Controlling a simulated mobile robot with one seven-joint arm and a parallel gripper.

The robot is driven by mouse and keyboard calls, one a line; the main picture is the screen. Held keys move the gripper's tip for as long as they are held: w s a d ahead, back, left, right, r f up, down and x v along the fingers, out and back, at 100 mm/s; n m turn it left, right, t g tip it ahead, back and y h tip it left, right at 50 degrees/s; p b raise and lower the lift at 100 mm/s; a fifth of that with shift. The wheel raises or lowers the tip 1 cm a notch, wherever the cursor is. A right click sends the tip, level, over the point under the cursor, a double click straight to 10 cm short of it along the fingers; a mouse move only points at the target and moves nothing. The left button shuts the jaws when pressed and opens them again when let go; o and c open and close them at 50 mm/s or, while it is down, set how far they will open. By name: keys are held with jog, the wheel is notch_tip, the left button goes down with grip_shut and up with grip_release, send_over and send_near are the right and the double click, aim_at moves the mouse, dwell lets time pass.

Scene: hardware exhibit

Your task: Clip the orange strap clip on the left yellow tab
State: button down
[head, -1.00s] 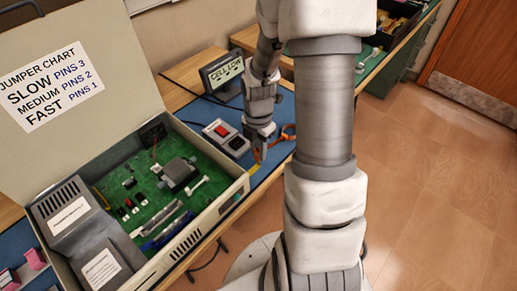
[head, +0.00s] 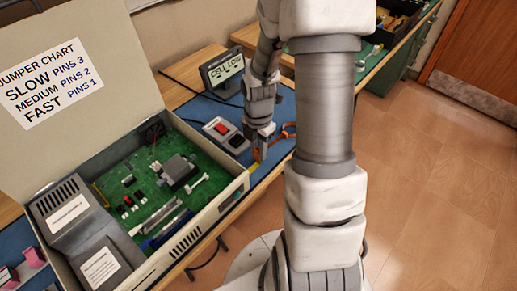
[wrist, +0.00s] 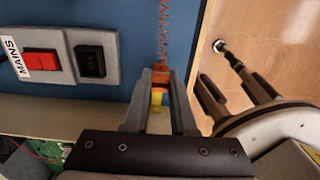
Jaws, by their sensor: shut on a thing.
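My gripper (head: 258,157) is low beside the right end of the open case. In the wrist view my gripper (wrist: 160,76) is shut on the orange strap clip (wrist: 159,88), and the fingers hide its sides. An orange coiled cord (wrist: 163,30) runs from the clip away over the blue mat. A yellow piece (wrist: 156,103) shows between the fingers, just below the orange; whether they are joined I cannot tell. In the head view a yellow strip (head: 253,168) lies at the case's right corner, by my fingertips. Which tab is the left one is unclear.
The open case (head: 205,222) with a green circuit board stands to the left. A switch box with a red switch (wrist: 41,64) is close left of my gripper. A "CELL LOW" display (head: 222,68) stands behind. The mat's edge and the floor are to the right.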

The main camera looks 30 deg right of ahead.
jog(key=shift+f+b, duration=0.75)
jog(key=shift+f, duration=0.35)
dwell(0.3)
jog(key=c, duration=0.7)
grip_release()
jog(key=shift+o, duration=0.4)
jog(key=shift+o, duration=1.4)
jog(key=shift+r+p, duration=0.75)
jog(key=shift+p, duration=0.05)
jog(key=shift+r+p, duration=2.9)
